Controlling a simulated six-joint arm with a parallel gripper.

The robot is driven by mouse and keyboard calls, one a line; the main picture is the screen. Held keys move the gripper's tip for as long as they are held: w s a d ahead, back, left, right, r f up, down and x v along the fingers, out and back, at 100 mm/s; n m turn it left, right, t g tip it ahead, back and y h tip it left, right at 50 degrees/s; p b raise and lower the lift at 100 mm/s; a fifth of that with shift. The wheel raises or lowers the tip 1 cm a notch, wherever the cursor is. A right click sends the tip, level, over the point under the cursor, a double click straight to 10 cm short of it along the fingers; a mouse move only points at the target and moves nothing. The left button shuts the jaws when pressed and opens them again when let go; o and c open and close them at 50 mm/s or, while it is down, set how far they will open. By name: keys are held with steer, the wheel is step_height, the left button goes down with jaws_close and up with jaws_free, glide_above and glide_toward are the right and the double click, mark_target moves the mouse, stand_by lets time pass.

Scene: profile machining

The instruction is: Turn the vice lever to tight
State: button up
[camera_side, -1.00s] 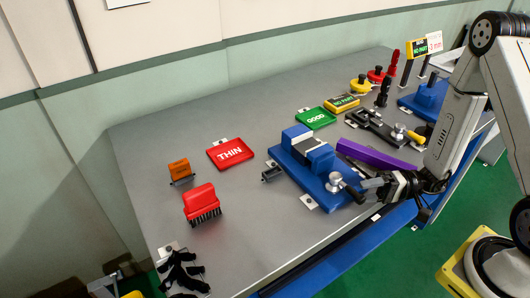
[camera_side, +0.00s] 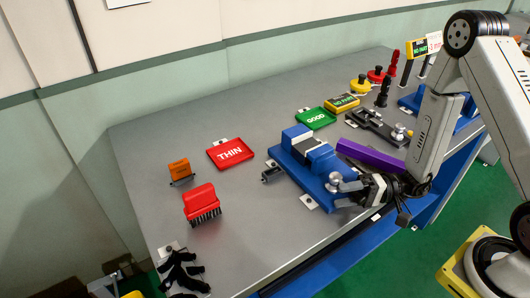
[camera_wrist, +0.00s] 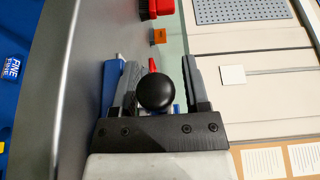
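The blue vice (camera_side: 297,165) stands on the grey bench, with a silver ball-shaped lever hub (camera_side: 335,179) at its front end. My gripper (camera_side: 356,189) is right beside this hub at the bench's front edge. In the wrist view the round black lever knob (camera_wrist: 156,92) sits between the two fingers of my gripper (camera_wrist: 160,75). The fingers are apart, with a narrow gap seen on either side of the knob. Blue vice body (camera_wrist: 110,85) shows beside the left finger. In the side view my gripper hides the lever arm and its knob.
A purple bar (camera_side: 368,156) lies close behind my gripper. A red THIN tray (camera_side: 231,154), a green GOOD tray (camera_side: 315,118) and a red brush (camera_side: 201,203) are on the bench. A second fixture (camera_side: 378,127) stands behind the bar.

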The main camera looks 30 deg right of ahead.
jaws_close()
stand_by(1.3)
